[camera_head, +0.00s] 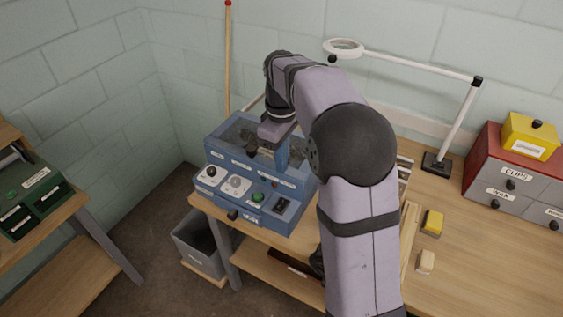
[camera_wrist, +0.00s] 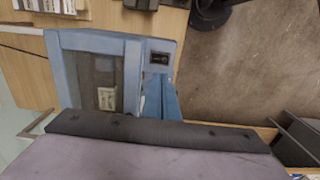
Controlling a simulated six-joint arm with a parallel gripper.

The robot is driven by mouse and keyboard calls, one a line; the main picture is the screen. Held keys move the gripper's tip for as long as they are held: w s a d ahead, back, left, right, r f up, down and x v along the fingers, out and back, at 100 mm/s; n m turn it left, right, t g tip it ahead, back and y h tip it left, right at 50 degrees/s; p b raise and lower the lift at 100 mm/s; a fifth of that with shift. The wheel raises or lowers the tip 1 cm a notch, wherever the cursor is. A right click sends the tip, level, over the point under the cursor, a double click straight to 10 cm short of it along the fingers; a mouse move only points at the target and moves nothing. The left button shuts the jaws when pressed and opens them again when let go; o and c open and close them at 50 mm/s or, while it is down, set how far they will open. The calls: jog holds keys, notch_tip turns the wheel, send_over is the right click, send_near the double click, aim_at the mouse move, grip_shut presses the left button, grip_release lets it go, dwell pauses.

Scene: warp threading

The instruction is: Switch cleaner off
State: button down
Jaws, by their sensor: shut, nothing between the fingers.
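The cleaner (camera_head: 225,208) is a blue box with an open top basin, standing on the wooden bench. Its sloped front panel has a round knob (camera_head: 211,172), a dial (camera_head: 235,185), a green button (camera_head: 258,197) and a black rocker switch (camera_head: 282,204) at the right end. In the wrist view, a black switch (camera_wrist: 159,58) shows at a corner of a blue frame (camera_wrist: 134,75); its rocker position is too small to tell. My gripper (camera_head: 266,151) is shut and empty above the cleaner, behind the panel and apart from the switch. Its fingertips are partly hidden in the head view.
A grey bin (camera_head: 196,246) stands below the bench's left end. Right of my arm are a yellow block (camera_head: 432,222), a pale block (camera_head: 426,261), a lamp (camera_head: 436,162) and a red drawer unit (camera_head: 485,165). A wooden pole (camera_head: 228,60) leans behind the cleaner.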

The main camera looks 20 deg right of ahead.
aim_at(279, 207)
jog(key=shift+a+f+b, duration=0.15)
jog(key=shift+f+b, duration=0.05)
jog(key=shift+b, duration=0.65)
jog(key=a+b, duration=0.1)
jog(key=b, duration=0.1)
jog(key=shift+s+r+b, duration=0.3)
jog(key=shift+d, duration=0.1)
notch_tip(279, 207, down, 14)
jog(key=p, duration=0.3)
dwell(0.3)
